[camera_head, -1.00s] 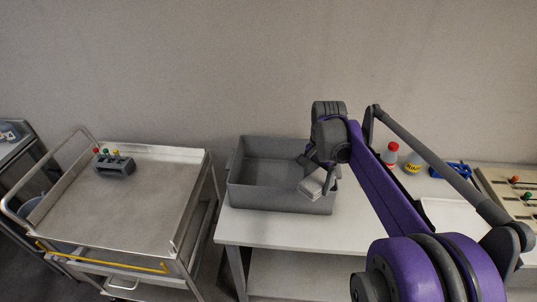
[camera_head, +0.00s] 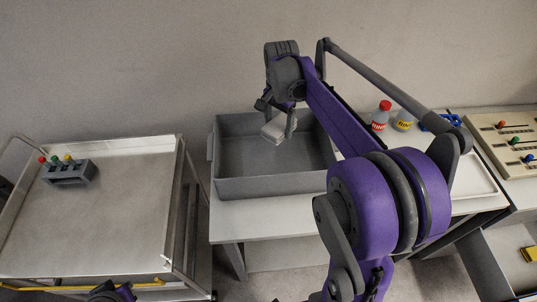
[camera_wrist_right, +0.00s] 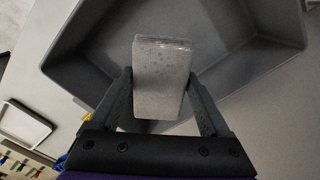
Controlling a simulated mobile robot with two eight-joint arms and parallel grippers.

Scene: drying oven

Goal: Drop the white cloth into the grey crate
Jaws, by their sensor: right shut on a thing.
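The white cloth (camera_head: 273,131) is a small folded, pale block. My right gripper (camera_head: 276,122) is shut on it and holds it over the open grey crate (camera_head: 270,187), right of the crate's middle in the head view. In the right wrist view the cloth (camera_wrist_right: 162,80) sits between the two fingers, with the crate (camera_wrist_right: 262,68) behind it. The visible crate floor is bare. The gripper and cloth hide part of the crate's back wall and floor. My left gripper does not show clearly; only a dark and purple part of mine shows at the bottom edge.
The crate stands on a white table (camera_head: 262,222). A red-capped bottle (camera_head: 380,116), a yellow-labelled container (camera_head: 403,120) and a blue object (camera_head: 440,122) stand to its right. A metal cart (camera_head: 95,230) with a grey rack (camera_head: 70,172) stands left, across a gap.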

